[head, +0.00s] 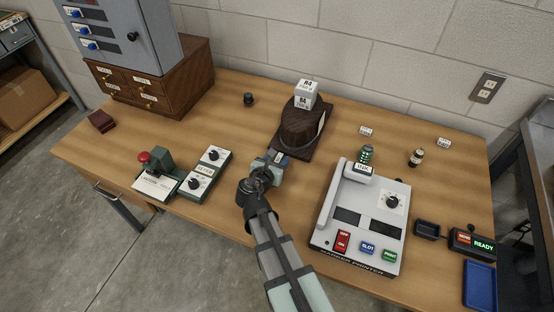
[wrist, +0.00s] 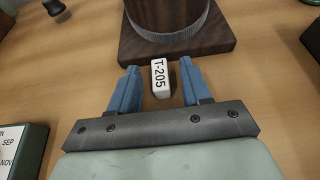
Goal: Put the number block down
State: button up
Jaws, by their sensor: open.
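The number block (wrist: 160,78) is a small white block marked T-205. In the wrist view it stands between the blue fingers of my gripper (wrist: 160,68), which are open with a gap on each side of it. It appears to rest on the table, just in front of the dark wooden base of a round stand. In the head view my gripper (head: 275,160) is low over the table at the near side of that stand. It mostly hides the block there.
The round wooden stand (head: 297,128) bears a white R4 block (head: 305,92). A marker printer (head: 368,220) stands to the right, and grey dial boxes (head: 205,172) to the left. Two small white blocks lie at the back right, one being this block (head: 366,131). A blue tray (head: 480,285) is at front right.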

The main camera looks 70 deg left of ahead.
jog(key=shift+r, duration=0.1)
jog(key=shift+s+d+r, duration=0.15)
jog(key=shift+d+r, duration=0.05)
jog(key=v, duration=1)
jog(key=shift+s+d, duration=0.15)
jog(key=shift+d, duration=0.05)
jog(key=shift+s+d+r, duration=0.2)
jog(key=shift+s+d, duration=0.1)
jog(key=shift+s, duration=0.1)
jog(key=shift+s+d+r, duration=0.3)
jog(key=shift+s+r, duration=0.05)
jog(key=x, duration=0.7)
jog(key=shift+w+a+f, duration=0.1)
jog(key=shift+w+a, duration=0.05)
jog(key=shift+a, duration=0.1)
jog(key=shift+x, duration=3.1)
jog(key=shift+d, duration=0.1)
